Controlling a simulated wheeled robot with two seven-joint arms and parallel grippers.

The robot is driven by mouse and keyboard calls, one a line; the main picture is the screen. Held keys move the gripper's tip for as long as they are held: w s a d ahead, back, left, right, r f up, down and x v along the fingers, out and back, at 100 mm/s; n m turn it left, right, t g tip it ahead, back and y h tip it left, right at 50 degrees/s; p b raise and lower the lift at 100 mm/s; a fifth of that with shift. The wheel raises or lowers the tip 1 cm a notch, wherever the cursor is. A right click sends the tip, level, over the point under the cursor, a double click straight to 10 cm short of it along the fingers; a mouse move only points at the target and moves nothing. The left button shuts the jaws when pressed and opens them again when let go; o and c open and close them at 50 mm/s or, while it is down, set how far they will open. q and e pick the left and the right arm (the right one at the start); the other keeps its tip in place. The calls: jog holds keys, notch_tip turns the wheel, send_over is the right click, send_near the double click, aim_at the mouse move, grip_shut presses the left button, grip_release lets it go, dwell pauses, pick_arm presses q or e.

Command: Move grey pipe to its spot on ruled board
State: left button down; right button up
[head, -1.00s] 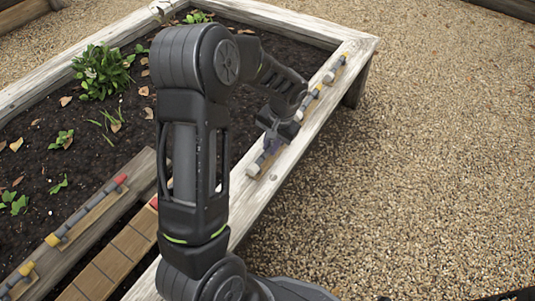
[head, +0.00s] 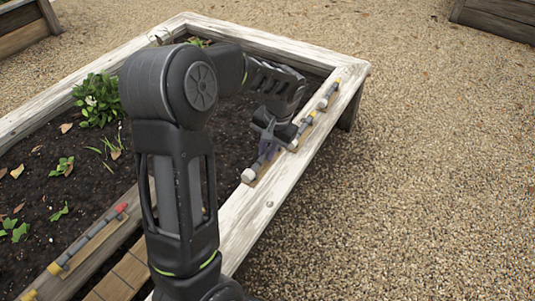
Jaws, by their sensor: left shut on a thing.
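My left gripper (head: 267,150) is over the right rim of the raised bed, shut on a grey pipe (head: 260,165) that lies low along the rim. The pipe has a pale end piece (head: 248,175) at its near end. The gripper hides its far part, and I cannot tell whether it touches the wood. A brown board ruled with dark cross lines (head: 122,279) lies at the lower left, partly hidden by my left arm. My right gripper is out of view.
More grey pipe with yellow and pale fittings (head: 318,107) lies farther along the right rim. Another grey pipe with a red end (head: 95,238) and yellow fitting lies on a grey plank at left. Soil with plants (head: 100,98) fills the bed. Gravel (head: 430,170) is clear at right.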

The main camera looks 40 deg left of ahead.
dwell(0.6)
pick_arm(q)
jog(key=w+d+r, duration=0.4)
jog(key=d+r, duration=0.1)
jog(key=d, duration=0.4)
jog(key=w+d+r+m, duration=0.1)
jog(key=w+d+r, duration=0.2)
jog(key=d+r, duration=0.3)
jog(key=d, duration=0.4)
jog(key=shift+w+r, duration=0.3)
jog(key=shift+w, duration=0.05)
jog(key=shift+s+a, duration=0.1)
